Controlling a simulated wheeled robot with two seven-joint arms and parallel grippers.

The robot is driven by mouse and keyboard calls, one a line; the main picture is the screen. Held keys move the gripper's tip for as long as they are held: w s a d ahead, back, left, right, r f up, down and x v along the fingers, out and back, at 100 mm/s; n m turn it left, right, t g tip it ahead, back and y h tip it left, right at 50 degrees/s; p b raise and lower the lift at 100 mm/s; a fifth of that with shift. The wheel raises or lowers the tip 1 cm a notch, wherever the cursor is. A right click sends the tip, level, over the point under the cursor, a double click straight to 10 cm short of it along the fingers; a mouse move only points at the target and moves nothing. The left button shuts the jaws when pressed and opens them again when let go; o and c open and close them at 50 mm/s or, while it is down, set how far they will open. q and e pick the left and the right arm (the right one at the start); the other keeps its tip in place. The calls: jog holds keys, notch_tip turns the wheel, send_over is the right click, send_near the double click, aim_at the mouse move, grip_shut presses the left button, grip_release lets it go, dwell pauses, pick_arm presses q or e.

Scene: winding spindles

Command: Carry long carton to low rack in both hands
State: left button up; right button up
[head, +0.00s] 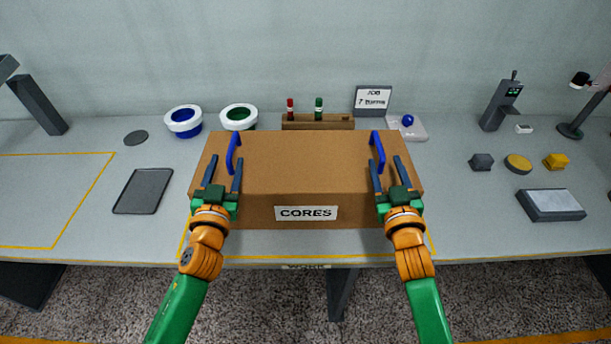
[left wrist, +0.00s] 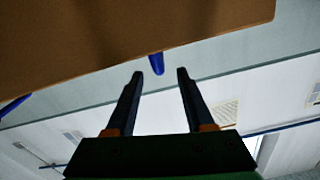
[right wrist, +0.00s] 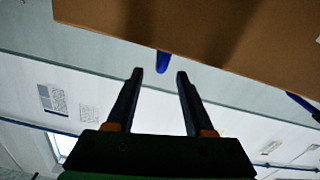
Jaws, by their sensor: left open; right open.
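The long brown carton (head: 300,165), labelled CORES, sits on the grey bench with a blue handle near each end. My left gripper (head: 224,168) is open just in front of the left blue handle (head: 233,150), which shows beyond its fingertips in the left wrist view (left wrist: 157,64). My right gripper (head: 386,165) is open just in front of the right blue handle (head: 377,148), also seen beyond the fingertips in the right wrist view (right wrist: 163,62). Both grippers are empty. I cannot make out a low rack in these views.
Behind the carton stand two white-rimmed spools, a wooden holder (head: 318,122) and a job sign (head: 373,98). A dark tray (head: 143,191) lies to the left. Small blocks and a grey box (head: 551,205) lie to the right. The bench's front edge is close to the carton.

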aim_at(235, 133)
pick_arm(q)
jog(key=w, duration=0.7)
jog(key=shift+w+f, duration=0.15)
jog(key=shift+w, duration=0.1)
pick_arm(e)
jog(key=w, duration=0.7)
jog(key=shift+w+a+f, duration=0.1)
jog(key=shift+w+f, duration=0.05)
jog(key=shift+w, duration=0.05)
pick_arm(q)
jog(key=shift+a, duration=0.1)
grip_shut()
pick_arm(e)
grip_shut()
